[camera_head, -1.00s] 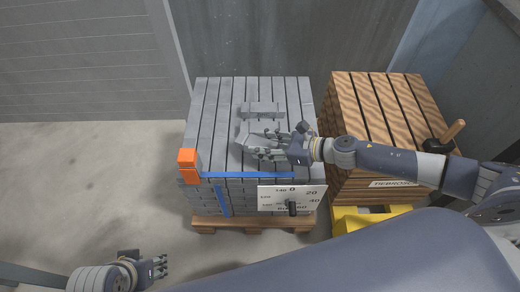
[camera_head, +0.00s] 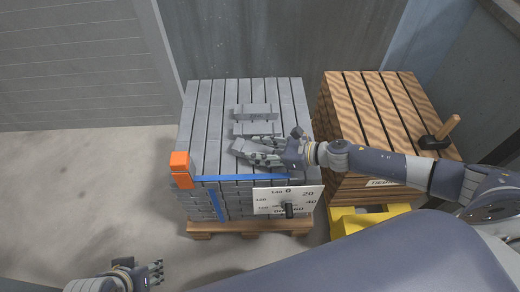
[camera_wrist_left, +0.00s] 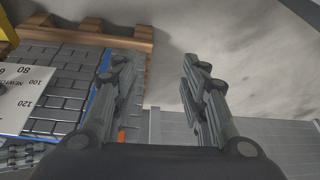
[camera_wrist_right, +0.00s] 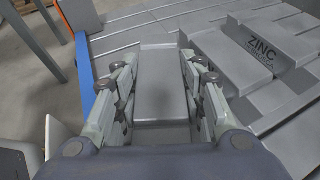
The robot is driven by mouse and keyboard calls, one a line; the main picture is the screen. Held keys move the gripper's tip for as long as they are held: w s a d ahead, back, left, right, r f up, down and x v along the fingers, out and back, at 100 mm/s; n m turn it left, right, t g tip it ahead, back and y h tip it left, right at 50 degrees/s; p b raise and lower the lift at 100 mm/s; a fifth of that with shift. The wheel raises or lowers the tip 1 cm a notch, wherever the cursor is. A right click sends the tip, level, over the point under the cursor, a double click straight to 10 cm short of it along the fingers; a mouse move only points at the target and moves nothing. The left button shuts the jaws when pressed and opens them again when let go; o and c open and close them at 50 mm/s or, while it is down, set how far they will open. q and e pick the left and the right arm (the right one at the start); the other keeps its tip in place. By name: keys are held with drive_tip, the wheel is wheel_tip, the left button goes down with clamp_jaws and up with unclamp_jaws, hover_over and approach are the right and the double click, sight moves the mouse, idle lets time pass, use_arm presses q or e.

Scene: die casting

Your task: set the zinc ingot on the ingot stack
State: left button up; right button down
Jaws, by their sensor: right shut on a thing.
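The ingot stack (camera_head: 205,120) is a grey block of flat bars on a wooden pallet, in the middle of the head view. My right gripper (camera_head: 258,153) is shut on a grey zinc ingot (camera_head: 243,150) low over the front part of the stack top. The held ingot (camera_wrist_right: 162,85) lies lengthwise between the fingers in the right wrist view. I cannot tell whether it touches the stack. Two other ingots lie on top, one behind the other; the rear one (camera_head: 255,111) is farther back. My left gripper (camera_wrist_left: 160,85) is open and empty, low at the left.
A blue strip (camera_head: 240,178) runs along the stack's front edge, with an orange block (camera_head: 180,170) at its left corner. A white dial plate (camera_head: 270,203) is at the front. A wooden stack (camera_head: 375,105) with a mallet (camera_head: 436,142) stands right. The floor at left is clear.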

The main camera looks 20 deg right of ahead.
use_arm(q)
drive_tip(key=shift+w, duration=0.2)
use_arm(e)
drive_tip(key=shift+w+r, duration=0.15)
drive_tip(key=shift+r, duration=0.05)
drive_tip(key=c, duration=1)
unclamp_jaws()
drive_tip(key=shift+f, duration=0.25)
use_arm(q)
drive_tip(key=shift+w+d+r, duration=0.1)
drive_tip(key=shift+w+d, duration=0.05)
drive_tip(key=shift+w, duration=0.15)
use_arm(e)
drive_tip(key=shift+r, duration=0.1)
drive_tip(key=shift+s+d+r, duration=0.1)
drive_tip(key=shift+s+d, duration=0.05)
drive_tip(key=shift+s, duration=0.1)
drive_tip(key=v, duration=0.9)
drive_tip(key=shift+s+d+r, duration=0.1)
drive_tip(key=shift+s+d, duration=0.1)
drive_tip(key=shift+s, duration=0.05)
use_arm(q)
drive_tip(key=shift+s+a, duration=0.25)
drive_tip(key=shift+s, duration=0.65)
use_arm(e)
drive_tip(key=shift+v, duration=1)
